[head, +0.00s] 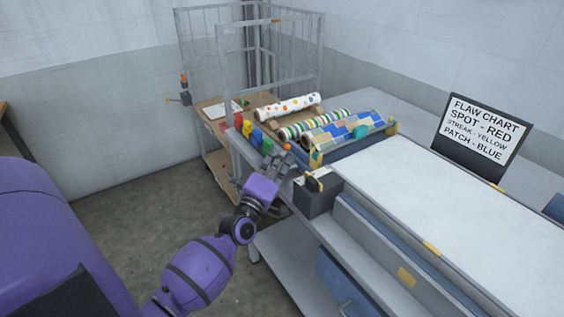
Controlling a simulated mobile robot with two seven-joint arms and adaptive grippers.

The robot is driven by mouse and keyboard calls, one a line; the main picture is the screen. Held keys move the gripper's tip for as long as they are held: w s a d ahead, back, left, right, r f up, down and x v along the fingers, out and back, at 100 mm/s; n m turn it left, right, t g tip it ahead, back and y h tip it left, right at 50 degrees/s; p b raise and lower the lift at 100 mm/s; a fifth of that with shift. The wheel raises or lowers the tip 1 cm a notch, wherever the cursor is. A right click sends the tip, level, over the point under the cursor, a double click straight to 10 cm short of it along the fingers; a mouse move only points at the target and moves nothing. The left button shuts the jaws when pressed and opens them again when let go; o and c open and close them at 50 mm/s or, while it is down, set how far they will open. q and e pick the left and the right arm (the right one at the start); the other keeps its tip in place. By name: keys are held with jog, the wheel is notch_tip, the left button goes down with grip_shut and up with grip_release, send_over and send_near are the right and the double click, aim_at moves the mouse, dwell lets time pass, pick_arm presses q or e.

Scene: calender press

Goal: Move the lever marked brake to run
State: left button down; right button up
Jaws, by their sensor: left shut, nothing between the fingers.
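My left gripper (281,163) reaches in from the lower left and is shut with nothing in it. It is at the near left end of the press bench. A small orange knob (287,147) shows just beyond its fingertips; I cannot tell whether they touch. A dark box (318,198) stands just right of the gripper, with a pale plate and a short black handle (313,183) on top. No "brake" or "run" marking is readable, so I cannot tell which of these is the brake lever. My right gripper is out of view.
Patterned rolls (287,107) lie behind the gripper, beside several coloured blocks (257,138). A wire cage trolley (222,60) stands behind. The long white press bed (440,215) fills the right. A flaw chart sign (483,136) stands beyond it. Floor at left is clear.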

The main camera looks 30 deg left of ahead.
pick_arm(q)
jog(key=shift+w+a+f+b, duration=0.1)
jog(key=shift+w+a+b, duration=0.15)
jog(key=shift+a, duration=0.4)
jog(key=shift+w+a+b, duration=0.15)
jog(key=shift+w+a, duration=0.15)
jog(key=shift+a, duration=0.3)
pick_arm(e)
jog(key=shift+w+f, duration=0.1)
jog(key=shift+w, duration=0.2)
pick_arm(q)
jog(key=shift+s+d, duration=0.1)
